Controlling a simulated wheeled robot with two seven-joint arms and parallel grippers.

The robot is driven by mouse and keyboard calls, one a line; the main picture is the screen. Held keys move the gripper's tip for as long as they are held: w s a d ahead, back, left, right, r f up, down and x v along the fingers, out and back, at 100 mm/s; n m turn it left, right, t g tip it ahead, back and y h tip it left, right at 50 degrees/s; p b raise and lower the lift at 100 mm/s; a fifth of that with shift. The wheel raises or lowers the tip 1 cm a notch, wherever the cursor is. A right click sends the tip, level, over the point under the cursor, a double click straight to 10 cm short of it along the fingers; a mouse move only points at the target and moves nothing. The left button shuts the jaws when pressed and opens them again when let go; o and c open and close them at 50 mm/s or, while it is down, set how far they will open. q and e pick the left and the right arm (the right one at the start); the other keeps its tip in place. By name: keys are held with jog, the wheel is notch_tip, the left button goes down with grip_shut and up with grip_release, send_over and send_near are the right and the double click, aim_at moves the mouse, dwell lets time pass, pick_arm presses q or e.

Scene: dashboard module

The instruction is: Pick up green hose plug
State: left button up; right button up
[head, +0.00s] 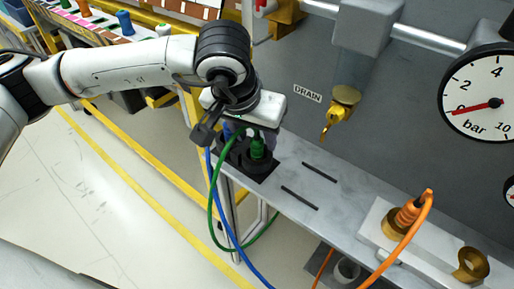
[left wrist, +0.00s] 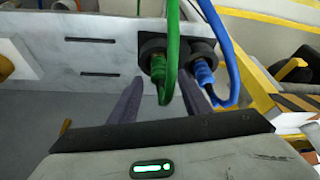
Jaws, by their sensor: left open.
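The green hose plug (head: 257,149) stands upright in a black holder (head: 262,170) at the left end of the grey shelf, with a green hose looping from its top. In the left wrist view the green plug (left wrist: 157,65) sits in a round black socket. My left gripper (left wrist: 162,88) is open, its two dark fingers on either side of the green plug and hose, without visible grip. In the head view the left gripper (head: 245,130) is right above and behind the plug, its fingers partly hidden. A blue hose plug (left wrist: 204,72) sits close beside, near the right finger.
An orange hose plug (head: 406,215) stands in a pale block on the right, near an empty brass ring (head: 470,264). A brass drain valve (head: 341,103) and pressure gauge (head: 488,100) are on the grey panel. The shelf middle (head: 325,205) has two dark slots and is clear.

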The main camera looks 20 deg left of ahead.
pick_arm(q)
jog(key=shift+x, duration=1.1)
grip_shut()
